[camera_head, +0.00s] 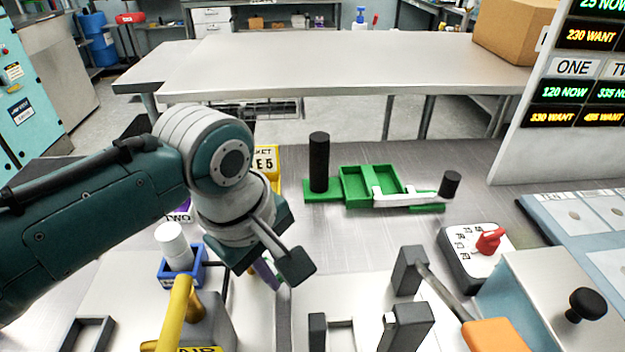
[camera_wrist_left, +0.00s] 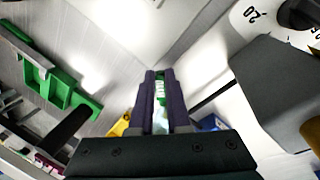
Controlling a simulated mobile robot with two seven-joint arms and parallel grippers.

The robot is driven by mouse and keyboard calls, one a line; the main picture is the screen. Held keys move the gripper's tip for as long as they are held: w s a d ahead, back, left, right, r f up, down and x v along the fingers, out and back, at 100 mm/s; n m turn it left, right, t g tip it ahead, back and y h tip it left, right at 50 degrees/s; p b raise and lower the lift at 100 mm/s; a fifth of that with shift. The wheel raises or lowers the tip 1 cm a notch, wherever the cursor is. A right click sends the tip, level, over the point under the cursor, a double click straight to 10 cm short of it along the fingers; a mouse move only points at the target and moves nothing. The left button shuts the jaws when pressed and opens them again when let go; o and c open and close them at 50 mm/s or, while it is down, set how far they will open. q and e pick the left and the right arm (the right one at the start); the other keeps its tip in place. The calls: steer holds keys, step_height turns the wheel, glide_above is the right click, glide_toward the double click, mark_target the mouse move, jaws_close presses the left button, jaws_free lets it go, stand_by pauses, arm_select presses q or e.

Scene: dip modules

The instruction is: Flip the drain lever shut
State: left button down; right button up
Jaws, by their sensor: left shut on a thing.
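A lever with an orange handle (camera_head: 495,335) lies at the lower right of the head view, its grey bar slanting up to a dark grey block (camera_head: 409,270). A yellow lever (camera_head: 180,305) stands at the lower left, by a plate whose lettering looks like "AIR". I cannot read a drain label on either. My left gripper (camera_head: 272,274) is between them, pointing down above the bench. In the left wrist view its purple fingers (camera_wrist_left: 160,88) are closed on a small white and green piece (camera_wrist_left: 160,118), mostly hidden between them. My right gripper is out of view.
A green tray (camera_head: 370,183) with black posts stands beyond my gripper. A dial with a red knob (camera_head: 490,241) and a box with a black knob (camera_head: 586,304) are at the right. A blue holder (camera_head: 180,272) with a white cylinder is left. Bare bench lies around the tray.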

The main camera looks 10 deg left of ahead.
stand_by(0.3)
arm_select(q)
steer(key=shift+s+a+r+m+p, duration=0.25)
steer(key=shift+s+m+p, duration=0.15)
steer(key=shift+m+p, duration=0.45)
steer(key=shift+s+a+m+h+p, duration=0.3)
steer(key=shift+m+p, duration=0.35)
steer(key=shift+m, duration=0.2)
steer(key=shift+s+a+f+m+g, duration=0.1)
steer(key=shift+f+m+g, duration=0.1)
steer(key=shift+m, duration=0.15)
steer(key=shift+s+a+f+m+g, duration=0.1)
steer(key=shift+m+g, duration=0.1)
steer(key=shift+m, duration=0.15)
steer(key=c, duration=0.9)
jaws_free()
steer(key=shift+r, duration=0.1)
